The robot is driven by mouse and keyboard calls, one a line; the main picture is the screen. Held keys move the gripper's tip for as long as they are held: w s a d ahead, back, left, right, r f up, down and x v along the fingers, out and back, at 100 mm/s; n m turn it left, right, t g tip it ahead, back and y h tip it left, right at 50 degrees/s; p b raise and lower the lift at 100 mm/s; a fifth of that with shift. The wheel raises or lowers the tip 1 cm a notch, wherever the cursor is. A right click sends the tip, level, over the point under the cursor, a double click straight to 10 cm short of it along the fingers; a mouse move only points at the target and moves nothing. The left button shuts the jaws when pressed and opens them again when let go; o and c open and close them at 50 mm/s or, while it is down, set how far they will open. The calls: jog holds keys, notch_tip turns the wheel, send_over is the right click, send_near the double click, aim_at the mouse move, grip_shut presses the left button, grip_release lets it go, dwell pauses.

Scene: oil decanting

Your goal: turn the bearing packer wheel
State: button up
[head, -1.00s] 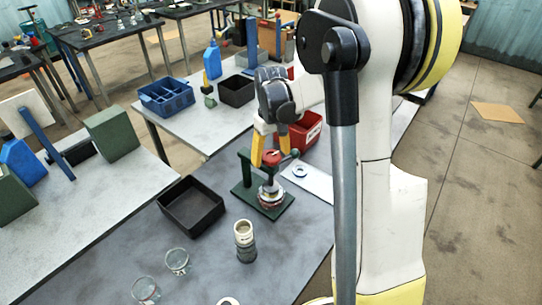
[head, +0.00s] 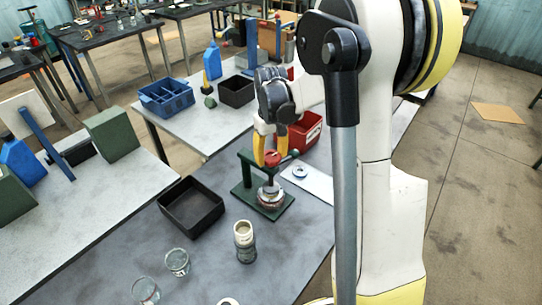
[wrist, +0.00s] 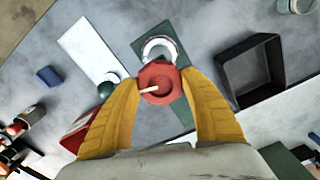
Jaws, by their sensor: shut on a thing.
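The bearing packer stands on the dark grey table, with a green base (head: 243,193) and a green upright post. Its red wheel (wrist: 160,82) sits at the top, with a pale pin across it in the wrist view. A silvery ring-shaped part (head: 271,196) sits below the wheel on the base. My gripper (head: 270,151) comes down from above, its yellow fingers shut on opposite sides of the red wheel. The wrist view shows my gripper (wrist: 160,84) with the wheel between the fingertips. The fingers partly hide the wheel in the head view.
A black tray (head: 168,211) lies left of the packer. A pale jar (head: 244,240) and glass jars (head: 177,262) stand nearer. A red bin (head: 311,127) stands close behind on the right, beside a white sheet (head: 318,185) with a ring on it.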

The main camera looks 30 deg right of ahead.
aim_at(271, 156)
jog(key=shift+m, duration=0.7)
jog(key=shift+m+b, duration=0.45)
jog(key=shift+m, duration=2.25)
jog(key=o, duration=1.2)
notch_tip(271, 156, up, 12)
